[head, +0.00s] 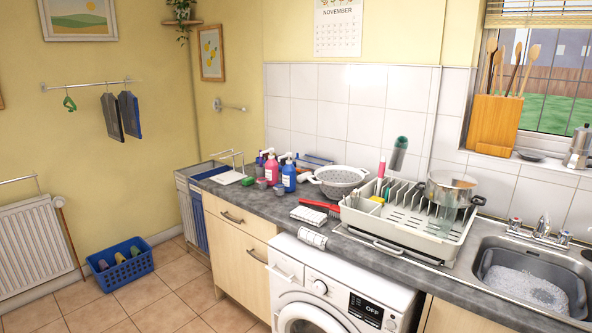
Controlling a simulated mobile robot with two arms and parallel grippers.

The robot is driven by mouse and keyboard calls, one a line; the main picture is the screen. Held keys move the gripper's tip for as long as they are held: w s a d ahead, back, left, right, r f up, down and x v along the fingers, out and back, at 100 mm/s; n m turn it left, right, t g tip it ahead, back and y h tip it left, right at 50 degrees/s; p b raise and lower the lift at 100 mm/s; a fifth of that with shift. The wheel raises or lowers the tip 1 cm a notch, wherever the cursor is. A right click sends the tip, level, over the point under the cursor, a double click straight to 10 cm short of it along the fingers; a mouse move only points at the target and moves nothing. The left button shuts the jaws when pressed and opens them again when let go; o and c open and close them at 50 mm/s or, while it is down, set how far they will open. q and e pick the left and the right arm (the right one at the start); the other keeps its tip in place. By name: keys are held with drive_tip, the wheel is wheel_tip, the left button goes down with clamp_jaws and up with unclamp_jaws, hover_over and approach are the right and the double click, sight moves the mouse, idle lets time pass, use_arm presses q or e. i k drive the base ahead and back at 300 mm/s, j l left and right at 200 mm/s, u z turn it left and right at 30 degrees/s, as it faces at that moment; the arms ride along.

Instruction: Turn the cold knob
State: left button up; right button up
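The tap (543,226) stands behind the metal sink at the right edge of the head view. It has a knob on each side of its spout. The right knob (565,236) has a bluish cap and looks like the cold one. The left knob (514,224) has a reddish cap. Both are small here, so how far they are turned cannot be told. The sink (487,262) holds foamy water. Neither of my grippers is in view.
A dish rack (405,238) with a metal pot (447,190) stands left of the sink. Soap bottles (271,170), a colander (340,180) and cloths line the grey counter. A washing machine (335,285) sits below. A blue basket (120,264) is on the tiled floor, which has free room.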

sight(564, 236)
drive_tip(key=z, duration=1.45)
